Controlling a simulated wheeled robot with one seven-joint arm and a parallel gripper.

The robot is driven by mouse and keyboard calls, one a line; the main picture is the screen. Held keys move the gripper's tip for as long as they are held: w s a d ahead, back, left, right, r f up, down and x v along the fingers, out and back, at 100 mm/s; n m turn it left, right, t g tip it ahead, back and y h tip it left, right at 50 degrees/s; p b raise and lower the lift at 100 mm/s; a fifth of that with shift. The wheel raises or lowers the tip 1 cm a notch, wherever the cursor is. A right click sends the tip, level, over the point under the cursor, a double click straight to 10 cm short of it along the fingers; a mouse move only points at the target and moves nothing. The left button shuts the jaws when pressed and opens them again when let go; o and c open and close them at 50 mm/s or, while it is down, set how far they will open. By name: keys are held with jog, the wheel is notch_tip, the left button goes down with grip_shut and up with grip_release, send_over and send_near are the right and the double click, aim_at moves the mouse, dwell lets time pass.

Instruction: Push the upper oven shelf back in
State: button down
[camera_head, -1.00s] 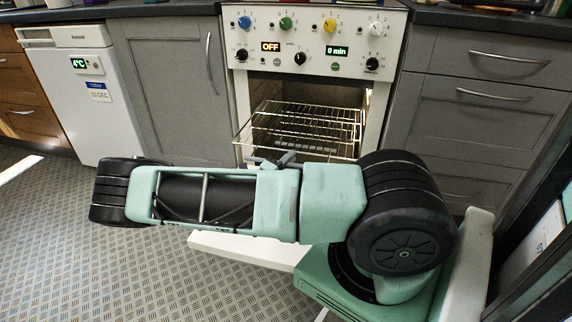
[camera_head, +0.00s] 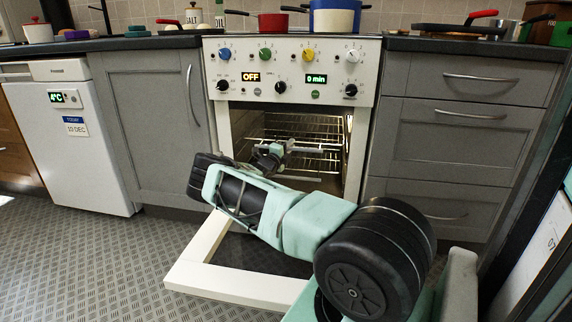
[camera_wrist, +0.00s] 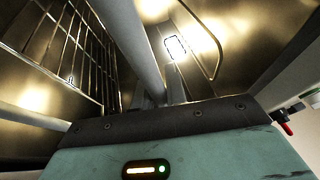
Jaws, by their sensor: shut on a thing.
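The upper oven shelf (camera_head: 322,133), a wire rack, lies inside the lit oven (camera_head: 226,128), behind the front opening. My gripper (camera_head: 288,149) reaches into the opening at the shelf's front and is shut on it; the exact contact is small and partly hidden by my arm. In the wrist view my fingers (camera_wrist: 165,94) are close together at a thick pale bar, with wire rack bars (camera_wrist: 75,50) to the left. The oven door (camera_head: 225,292) is open, folded down low in front, with my arm above it.
Grey cabinets (camera_head: 150,125) and drawers (camera_head: 455,140) flank the oven. Control knobs (camera_head: 265,54) run above the opening. A red pan (camera_head: 272,23) and a blue-and-white pot (camera_head: 335,20) stand on top. An oven lamp (camera_wrist: 175,47) shows in the wrist view. The floor at left is clear.

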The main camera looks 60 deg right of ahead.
jog(key=shift+w+d+b, duration=0.3)
jog(key=shift+d, duration=0.35)
jog(key=shift+w+d+b, duration=0.25)
jog(key=shift+w+d, duration=0.05)
jog(key=shift+d, duration=0.3)
jog(key=shift+r, duration=0.1)
jog(key=c, duration=1.4)
grip_release()
jog(key=shift+d, duration=0.15)
jog(key=shift+c, duration=0.2)
jog(key=a+f+p, duration=0.3)
jog(key=a+p, duration=0.2)
jog(key=a, duration=1.2)
jog(key=shift+f+p, duration=0.2)
jog(key=shift+p, duration=0.2)
